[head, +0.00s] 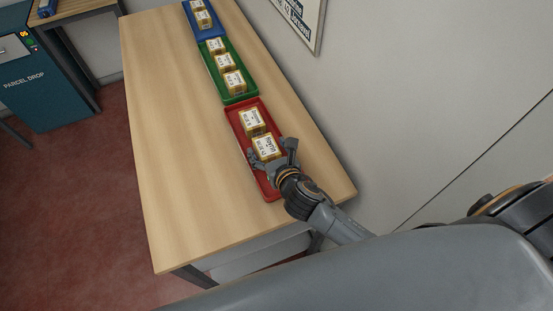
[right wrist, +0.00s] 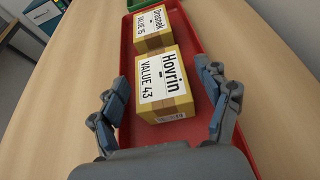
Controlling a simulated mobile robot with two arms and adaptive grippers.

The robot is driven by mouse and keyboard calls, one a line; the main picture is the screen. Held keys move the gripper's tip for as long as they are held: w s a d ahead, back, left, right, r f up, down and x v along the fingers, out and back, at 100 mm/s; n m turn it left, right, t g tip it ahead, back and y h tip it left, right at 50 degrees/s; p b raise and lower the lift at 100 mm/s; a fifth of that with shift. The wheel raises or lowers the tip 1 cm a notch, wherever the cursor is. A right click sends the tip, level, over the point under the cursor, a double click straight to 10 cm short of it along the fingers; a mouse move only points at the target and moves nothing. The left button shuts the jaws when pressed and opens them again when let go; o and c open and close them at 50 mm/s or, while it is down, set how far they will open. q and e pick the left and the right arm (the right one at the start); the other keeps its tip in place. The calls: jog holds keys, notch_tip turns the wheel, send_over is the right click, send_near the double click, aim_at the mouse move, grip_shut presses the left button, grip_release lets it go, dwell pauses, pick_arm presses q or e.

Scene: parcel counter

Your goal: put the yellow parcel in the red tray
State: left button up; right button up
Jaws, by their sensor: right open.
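Two yellow parcels with white labels sit in the red tray (head: 273,190) on the counter. The nearer yellow parcel (head: 266,149) reads "Hovrin, VALUE 43" in the right wrist view (right wrist: 166,85). The farther yellow parcel (head: 252,121) sits just beyond it and also shows in the right wrist view (right wrist: 151,28). My right gripper (head: 271,150) is open at the near parcel, one finger on each side of it. In the right wrist view a gap shows between each finger and the parcel. My left gripper is not in view.
A green tray (head: 214,77) with several yellow parcels and a blue tray (head: 194,24) with yellow parcels stand farther along the wooden counter (head: 165,130). The counter's left side is clear. A wall runs along the right. A teal parcel drop cabinet (head: 50,95) stands at far left.

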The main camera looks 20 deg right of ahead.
jog(key=b+v, duration=0.1)
jog(key=v, duration=0.9)
jog(key=shift+s+r, duration=0.1)
jog(key=shift+s, duration=0.25)
